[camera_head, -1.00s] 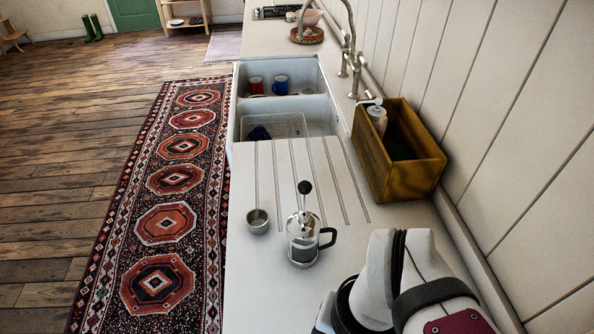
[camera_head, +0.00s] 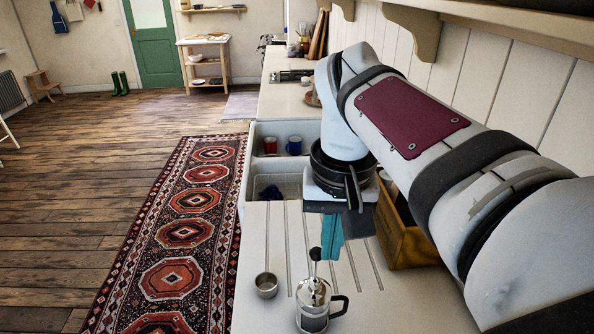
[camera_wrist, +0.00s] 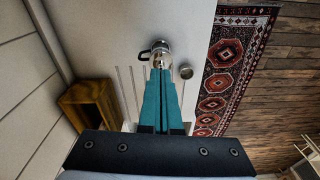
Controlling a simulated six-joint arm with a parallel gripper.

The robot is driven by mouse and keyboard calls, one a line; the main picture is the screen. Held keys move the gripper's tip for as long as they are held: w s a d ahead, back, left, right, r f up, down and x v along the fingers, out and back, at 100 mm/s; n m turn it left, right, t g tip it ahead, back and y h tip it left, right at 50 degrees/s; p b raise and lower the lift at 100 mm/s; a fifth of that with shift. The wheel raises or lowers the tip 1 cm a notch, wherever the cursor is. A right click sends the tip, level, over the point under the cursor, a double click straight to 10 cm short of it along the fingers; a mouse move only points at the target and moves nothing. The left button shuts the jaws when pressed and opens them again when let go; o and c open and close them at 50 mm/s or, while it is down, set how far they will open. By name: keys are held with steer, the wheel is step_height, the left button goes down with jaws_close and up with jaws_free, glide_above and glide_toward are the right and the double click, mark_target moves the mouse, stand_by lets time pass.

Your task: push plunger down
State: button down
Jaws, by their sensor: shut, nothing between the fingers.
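The French press (camera_head: 313,306) stands upright on the counter in the head view, with a glass body, metal frame and black handle on its right. Its plunger knob (camera_head: 315,254) is black and stands raised on a thin rod above the lid. My gripper (camera_head: 331,257) has teal fingers that point down, just behind and to the right of the knob in the picture. The fingers are together and empty. In the wrist view the press (camera_wrist: 160,54) shows just beyond the fingertips (camera_wrist: 160,72), which hide part of it; the knob cannot be made out there.
A small metal cup (camera_head: 266,285) stands left of the press. The wooden box (camera_head: 409,244) is against the wall on the right. The sink (camera_head: 257,175) holds a red mug (camera_head: 270,145) and a blue mug (camera_head: 294,146). The counter's left edge borders the open floor.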

steer(key=w+a+r+n+t, duration=0.1)
steer(key=w+r, duration=0.3)
steer(key=w, duration=0.3)
steer(key=shift+r+h, duration=0.15)
steer(key=shift+h, duration=0.15)
steer(key=shift+w, duration=0.1)
glide_above(315, 276)
steer(key=f, duration=1.4)
steer(key=shift+s, duration=0.2)
step_height(315, 276, down, 8)
steer(key=shift+r, duration=0.2)
steer(key=shift+s, duration=0.1)
